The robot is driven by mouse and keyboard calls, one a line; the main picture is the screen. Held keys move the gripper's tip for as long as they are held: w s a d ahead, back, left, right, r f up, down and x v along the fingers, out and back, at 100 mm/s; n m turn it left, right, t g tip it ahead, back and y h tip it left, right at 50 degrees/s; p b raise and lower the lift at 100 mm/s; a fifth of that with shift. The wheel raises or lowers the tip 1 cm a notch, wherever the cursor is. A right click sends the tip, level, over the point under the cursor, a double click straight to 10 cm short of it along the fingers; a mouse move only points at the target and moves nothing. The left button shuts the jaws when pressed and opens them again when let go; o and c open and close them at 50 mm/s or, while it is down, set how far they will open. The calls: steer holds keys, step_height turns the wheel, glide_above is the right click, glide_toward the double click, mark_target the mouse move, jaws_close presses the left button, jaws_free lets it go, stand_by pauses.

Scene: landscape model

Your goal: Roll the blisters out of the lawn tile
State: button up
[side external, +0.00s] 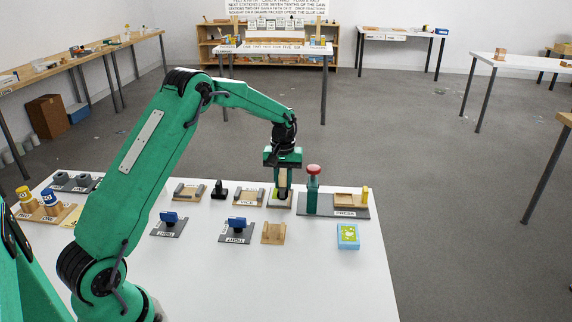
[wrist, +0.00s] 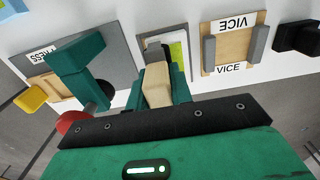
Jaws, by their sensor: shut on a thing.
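My gripper (side external: 283,187) points down over a small grey plate (side external: 280,205) near the table's far right side. It is shut on a pale wooden piece, probably the roller's handle or block, which shows between the fingers in the wrist view (wrist: 157,87). A green lawn tile (wrist: 178,54) lies on the plate, partly covered by the gripper and the held piece. I cannot tell whether the piece touches the tile. No blisters can be made out at this size.
The press (side external: 313,190), with a red knob, stands close to the right of my gripper. A vice (side external: 249,197) and a black object (side external: 219,190) are to its left. A wooden holder (side external: 273,234), blue-topped stands (side external: 237,224) and a blue box (side external: 348,237) lie nearer. The front table is clear.

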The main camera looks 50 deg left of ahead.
steer(key=shift+s+a, duration=1.15)
steer(key=shift+s, duration=0.05)
step_height(320, 180, up, 8)
